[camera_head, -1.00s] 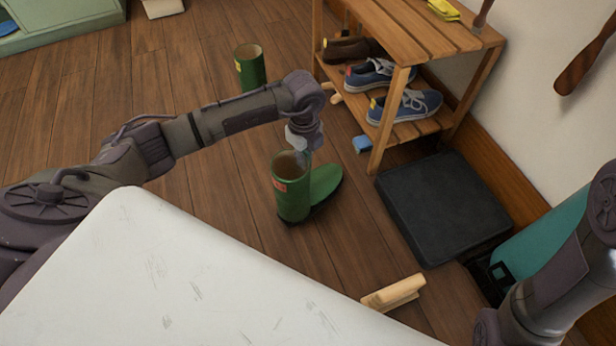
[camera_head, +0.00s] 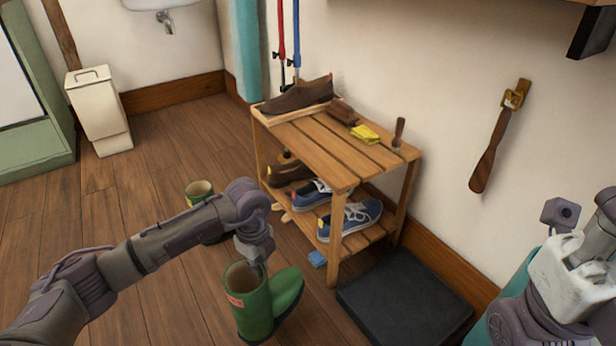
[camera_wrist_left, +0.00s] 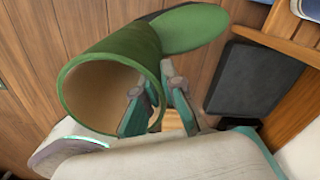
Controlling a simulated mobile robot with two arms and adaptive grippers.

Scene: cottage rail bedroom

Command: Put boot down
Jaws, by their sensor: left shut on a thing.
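A green rubber boot (camera_head: 254,308) with a red label hangs roughly upright from my left gripper (camera_head: 256,266), toe pointing right. In the left wrist view the fingers (camera_wrist_left: 155,105) are shut on the rim of the boot's shaft (camera_wrist_left: 120,65), one inside the opening and one outside. I cannot tell whether the sole touches the floor. A second green boot (camera_head: 200,190) with a yellow label stands farther back, partly hidden behind my left arm. A dark flat boot tray (camera_head: 405,312) lies right of the held boot, empty. My right arm shows at the right edge; its fingers do not show.
A wooden shoe rack (camera_head: 338,168) stands behind the boot tray, with blue sneakers (camera_head: 355,218) on its lower shelf and a brown shoe (camera_head: 297,95) on top. A small blue block (camera_head: 317,258) lies by its leg. Wooden floor (camera_head: 150,180) is open at the left.

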